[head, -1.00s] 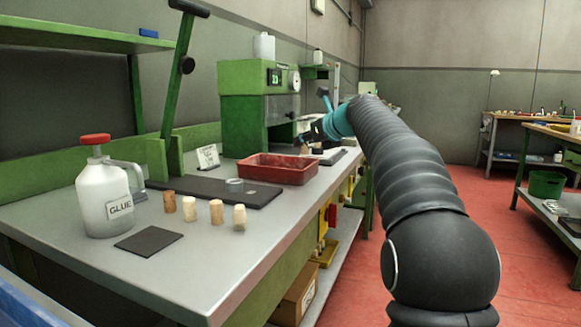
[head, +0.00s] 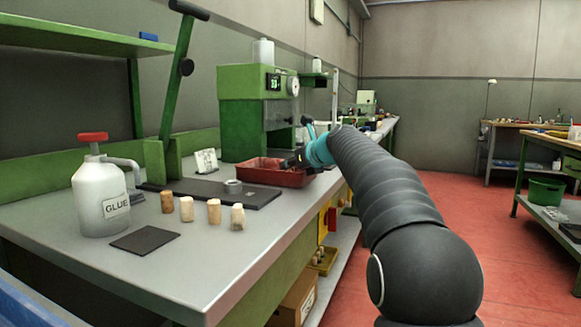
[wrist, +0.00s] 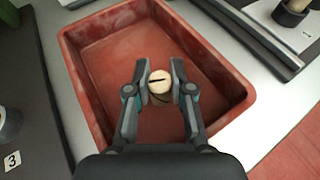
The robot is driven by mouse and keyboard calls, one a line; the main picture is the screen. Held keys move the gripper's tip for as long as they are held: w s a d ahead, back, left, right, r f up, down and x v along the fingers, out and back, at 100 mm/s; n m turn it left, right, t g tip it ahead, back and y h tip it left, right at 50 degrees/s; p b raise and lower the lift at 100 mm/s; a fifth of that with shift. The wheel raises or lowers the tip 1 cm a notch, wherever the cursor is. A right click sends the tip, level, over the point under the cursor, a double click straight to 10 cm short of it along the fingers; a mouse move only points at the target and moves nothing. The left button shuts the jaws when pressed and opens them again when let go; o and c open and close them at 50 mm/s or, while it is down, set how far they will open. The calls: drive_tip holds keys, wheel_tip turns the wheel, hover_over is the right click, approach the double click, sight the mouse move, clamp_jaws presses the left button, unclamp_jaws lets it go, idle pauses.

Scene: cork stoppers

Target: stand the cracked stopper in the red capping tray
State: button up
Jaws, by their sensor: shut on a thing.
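The cracked stopper (wrist: 159,78), pale with a dark line across its top, is between the fingers of my gripper (wrist: 158,88) in the wrist view. My gripper is shut on it, and its top faces the camera. The red capping tray (wrist: 92,108) lies below and around them, and no other stopper shows in it. In the head view my gripper (head: 292,162) is at the right part of the red tray (head: 262,180). The stopper is not clear there. I cannot tell whether its base touches the tray floor.
Several cork stoppers (head: 214,211) stand in a row at the bench front, near a glue bottle (head: 100,200) and a dark square pad (head: 145,240). A green press (head: 243,110) stands behind the tray.

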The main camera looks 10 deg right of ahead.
drive_tip(key=shift+f, duration=0.15)
drive_tip(key=o, duration=0.7)
drive_tip(key=shift+c, duration=0.2)
drive_tip(key=shift+s+r, duration=0.1)
drive_tip(key=shift+r, duration=0.15)
drive_tip(key=v, duration=1.1)
drive_tip(key=shift+s+d+r, duration=0.2)
drive_tip(key=shift+s, duration=0.1)
